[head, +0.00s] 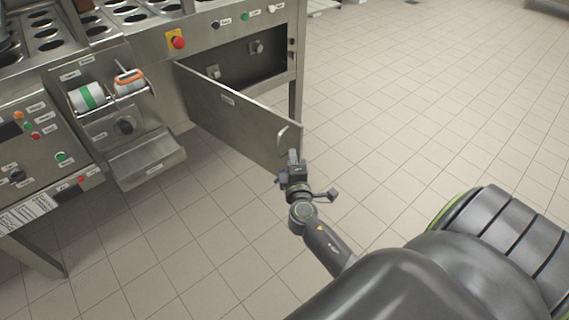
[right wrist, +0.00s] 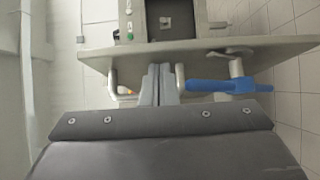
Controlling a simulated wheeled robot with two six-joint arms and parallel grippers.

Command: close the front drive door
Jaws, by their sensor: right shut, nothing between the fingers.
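The front drive door (head: 235,112) is a grey metal panel standing open, swung out from the machine front. A curved handle (head: 283,134) is near its free end. The dark compartment (head: 240,62) behind it is exposed. My right gripper (head: 293,157) is at the door's free end, just below the handle. In the right wrist view its fingers (right wrist: 160,84) are shut and empty, close to the door (right wrist: 205,47); I cannot tell whether they touch it. My left gripper is not in view.
A blue bar (right wrist: 230,86) shows right of the fingers. Tiled floor (head: 430,100) to the right is clear.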

